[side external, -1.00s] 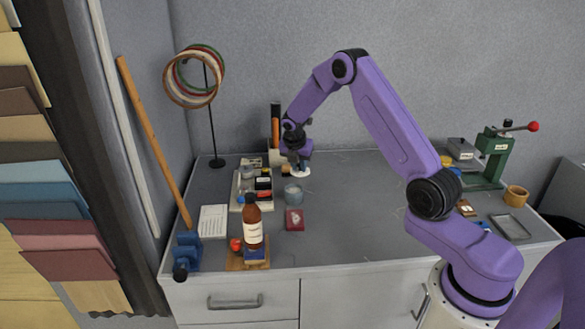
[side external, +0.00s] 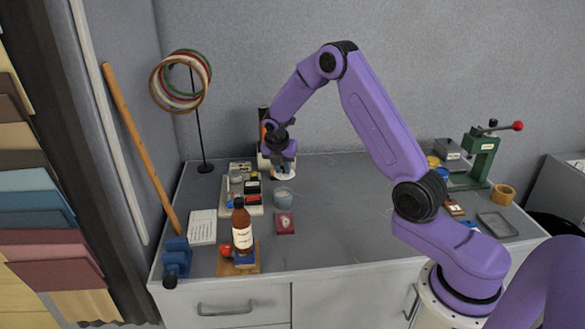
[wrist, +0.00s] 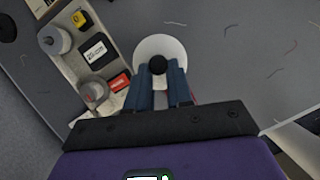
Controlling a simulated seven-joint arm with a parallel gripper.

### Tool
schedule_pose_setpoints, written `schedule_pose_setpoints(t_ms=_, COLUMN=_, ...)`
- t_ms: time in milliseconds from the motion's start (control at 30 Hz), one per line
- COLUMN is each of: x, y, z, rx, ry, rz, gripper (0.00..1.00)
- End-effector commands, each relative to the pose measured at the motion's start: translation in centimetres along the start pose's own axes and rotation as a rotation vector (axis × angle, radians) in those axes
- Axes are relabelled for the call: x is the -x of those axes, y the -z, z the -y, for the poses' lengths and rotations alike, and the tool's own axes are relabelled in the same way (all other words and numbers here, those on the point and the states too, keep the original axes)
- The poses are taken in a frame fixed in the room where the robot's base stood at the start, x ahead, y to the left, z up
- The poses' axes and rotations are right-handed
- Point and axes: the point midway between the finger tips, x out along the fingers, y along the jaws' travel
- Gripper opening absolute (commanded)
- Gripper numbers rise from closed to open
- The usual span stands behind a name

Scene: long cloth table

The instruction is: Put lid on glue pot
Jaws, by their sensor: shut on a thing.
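The lid (wrist: 160,45) is a pale white disc with a black knob (wrist: 158,63). In the wrist view my gripper (wrist: 159,72) has its two blue fingers shut on the knob. In the side view my gripper (side external: 284,165) holds the white lid (side external: 289,175) at the back of the table. I cannot tell whether the lid touches the table. In the wrist view I cannot make out the pot.
A brown bottle (side external: 241,228) stands front left. A ring stand (side external: 201,140) and an orange-handled tool (side external: 263,130) are behind. The table's middle right is clear.

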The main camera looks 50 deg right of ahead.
Motion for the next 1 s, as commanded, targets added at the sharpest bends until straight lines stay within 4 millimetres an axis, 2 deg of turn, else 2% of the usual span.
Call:
schedule_pose_setpoints(t_ms=267, x=-1.1, y=0.5, z=-0.5, rx=0.004, ry=0.001, rz=-0.001, gripper=0.00)
schedule_pose_setpoints(t_ms=700, x=-4.3, y=1.8, z=-0.5, rx=0.003, ry=0.000, rz=-0.001, gripper=0.00)
schedule_pose_setpoints(t_ms=1000, x=-5.2, y=2.1, z=-0.6, rx=0.002, ry=-0.001, rz=-0.001, gripper=0.00)
